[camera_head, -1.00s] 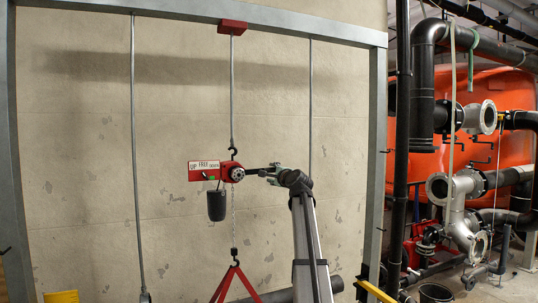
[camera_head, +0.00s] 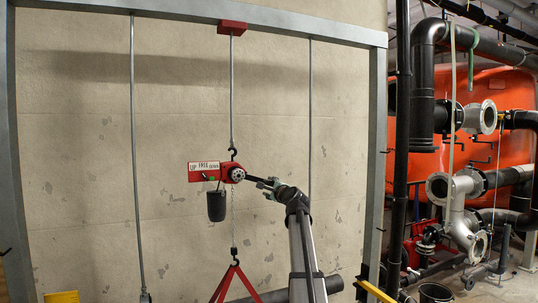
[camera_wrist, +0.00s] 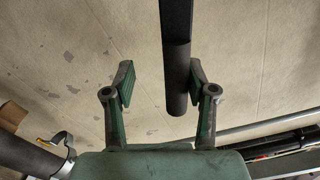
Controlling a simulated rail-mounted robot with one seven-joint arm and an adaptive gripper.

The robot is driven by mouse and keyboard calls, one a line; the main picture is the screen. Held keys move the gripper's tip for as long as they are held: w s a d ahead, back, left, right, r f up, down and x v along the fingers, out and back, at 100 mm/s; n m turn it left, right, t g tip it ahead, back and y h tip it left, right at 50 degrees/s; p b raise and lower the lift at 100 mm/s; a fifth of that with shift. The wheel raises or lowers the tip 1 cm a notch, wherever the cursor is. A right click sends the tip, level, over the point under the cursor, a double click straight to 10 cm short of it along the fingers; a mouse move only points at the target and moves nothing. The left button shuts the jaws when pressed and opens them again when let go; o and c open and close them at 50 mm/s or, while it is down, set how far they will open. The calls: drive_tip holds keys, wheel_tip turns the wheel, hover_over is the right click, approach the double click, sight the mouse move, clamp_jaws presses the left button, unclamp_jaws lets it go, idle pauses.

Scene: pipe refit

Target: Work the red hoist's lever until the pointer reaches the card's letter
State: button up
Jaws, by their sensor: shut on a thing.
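The red hoist (camera_head: 231,172) hangs from a hook under the steel frame, before the concrete wall. Its red plate (camera_head: 198,176) has a label reading UP, FREE and apparently DOWN. The dark lever (camera_head: 258,181) points right and slopes down from the hub. My gripper (camera_head: 272,187) is shut on the lever's outer end. In the wrist view the lever's dark round grip (camera_wrist: 176,80) lies between the fingers, close to the right one. A chain runs down from the hoist to a hook with red slings (camera_head: 236,283). I cannot make out the pointer or the card's letter.
A black chain bag (camera_head: 216,206) hangs below the hoist. Grey rods (camera_head: 134,150) hang on either side. Steel posts (camera_head: 375,150) bound the frame. Dark and silver pipes (camera_head: 458,205) and an orange tank stand at the right. The wall beside the lever is clear.

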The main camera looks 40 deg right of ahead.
drive_tip(key=shift+a+f, duration=0.2)
drive_tip(key=f, duration=0.1)
drive_tip(key=a+f+m, duration=0.1)
drive_tip(key=f+p, duration=0.1)
drive_tip(key=shift+w+a+f+m, duration=0.15)
drive_tip(key=shift+w+a+m, duration=0.15)
drive_tip(key=shift+a, duration=0.2)
drive_tip(key=a+f+p, duration=0.1)
drive_tip(key=a+f+m+p, duration=0.1)
drive_tip(key=shift+w+a+f, duration=0.35)
drive_tip(key=shift+r, duration=0.1)
